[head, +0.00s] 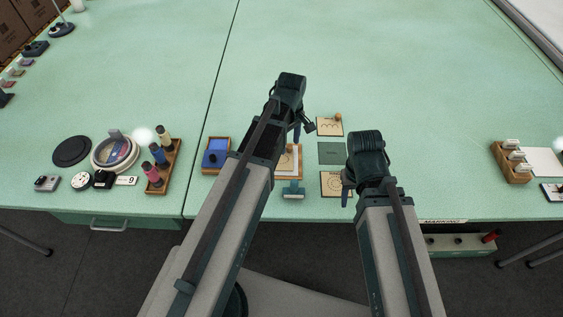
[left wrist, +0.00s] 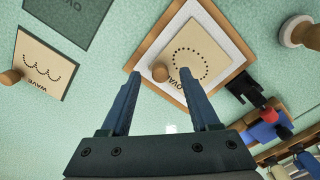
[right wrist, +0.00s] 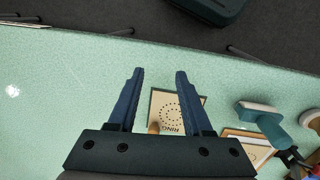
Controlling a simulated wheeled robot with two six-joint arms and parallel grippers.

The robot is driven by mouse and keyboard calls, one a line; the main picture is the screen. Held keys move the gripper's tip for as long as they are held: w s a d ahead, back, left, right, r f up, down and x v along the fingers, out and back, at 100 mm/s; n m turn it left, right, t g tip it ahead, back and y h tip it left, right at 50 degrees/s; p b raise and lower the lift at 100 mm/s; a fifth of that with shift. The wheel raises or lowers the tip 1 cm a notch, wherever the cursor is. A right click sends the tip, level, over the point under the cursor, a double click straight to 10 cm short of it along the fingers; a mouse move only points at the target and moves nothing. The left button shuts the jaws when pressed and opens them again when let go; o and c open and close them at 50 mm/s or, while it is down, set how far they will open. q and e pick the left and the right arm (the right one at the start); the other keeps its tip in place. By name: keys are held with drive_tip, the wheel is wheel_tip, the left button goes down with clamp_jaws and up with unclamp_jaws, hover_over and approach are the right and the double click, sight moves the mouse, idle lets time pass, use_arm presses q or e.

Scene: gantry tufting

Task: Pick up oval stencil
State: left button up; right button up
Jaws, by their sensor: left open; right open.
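The oval stencil (left wrist: 196,54) is a tan square plate with a dotted oval, an "OVAL" label and a round wooden knob (left wrist: 160,72). It lies on a white sheet in a wooden-edged tray (left wrist: 142,52). In the head view it is partly hidden behind my left arm. My left gripper (left wrist: 160,73) is open, with the knob between its fingertips in the left wrist view; I cannot tell the height gap. My right gripper (right wrist: 160,71) is open and empty above the table, near the ring stencil (right wrist: 183,112).
The wave stencil (head: 329,127), a green plate (head: 331,153) and the ring stencil stand in a column right of the tray. A teal-handled tool (head: 293,191) is in front. The far table (head: 400,60) is clear.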

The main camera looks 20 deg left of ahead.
use_arm(q)
drive_tip(key=shift+f, duration=0.55)
use_arm(e)
drive_tip(key=shift+f, duration=0.5)
use_arm(q)
drive_tip(key=shift+r, duration=0.1)
use_arm(e)
drive_tip(key=shift+r, duration=0.1)
use_arm(q)
drive_tip(key=shift+c, duration=0.2)
clamp_jaws()
